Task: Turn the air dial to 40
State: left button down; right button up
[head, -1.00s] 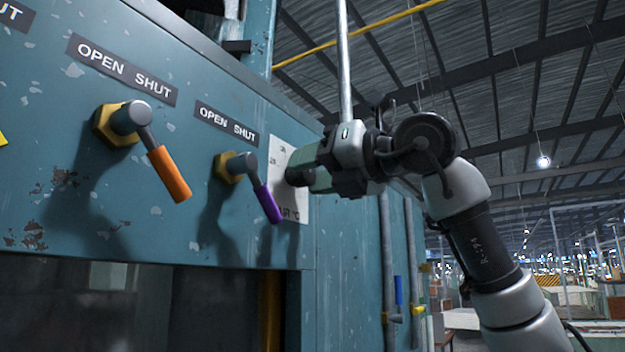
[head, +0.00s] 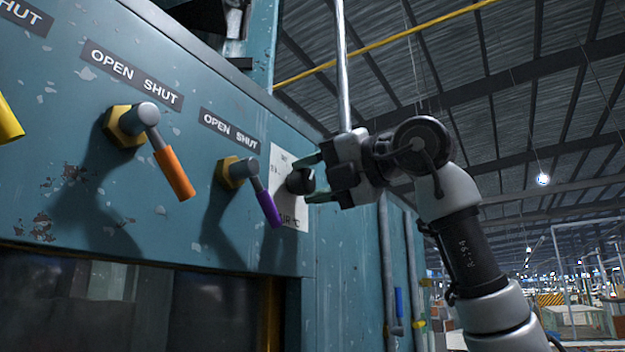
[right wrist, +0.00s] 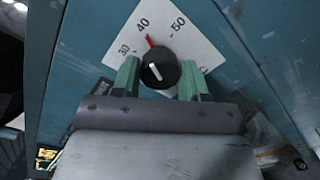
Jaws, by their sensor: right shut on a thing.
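The air dial is a black round knob (right wrist: 160,68) on a white scale plate (right wrist: 190,38) marked 30, 40 and 50. A red pointer (right wrist: 149,41) at the knob's upper edge points towards the 40. A short white mark shows on the knob's face. My right gripper (right wrist: 160,82) is shut on the knob, one green finger on each side of it. In the head view the knob (head: 300,181) sits between the fingers of my right gripper (head: 312,180), and the arm hides part of the plate. My left gripper is not in view.
Left of the dial on the blue panel are a purple-handled valve lever (head: 266,205) and an orange-handled one (head: 174,172), under OPEN SHUT labels. A yellow handle (head: 8,120) shows at the far left. A vertical metal pipe (head: 342,70) rises behind my right gripper.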

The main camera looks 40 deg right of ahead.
dwell(0.3)
jog(key=o, duration=0.9)
jog(key=shift+d, duration=0.1)
jog(key=shift+s, duration=0.15)
jog(key=shift+s+d+b, duration=0.15)
jog(key=shift+s+b, duration=0.15)
jog(key=b+v, duration=0.2)
jog(key=v, duration=0.8)
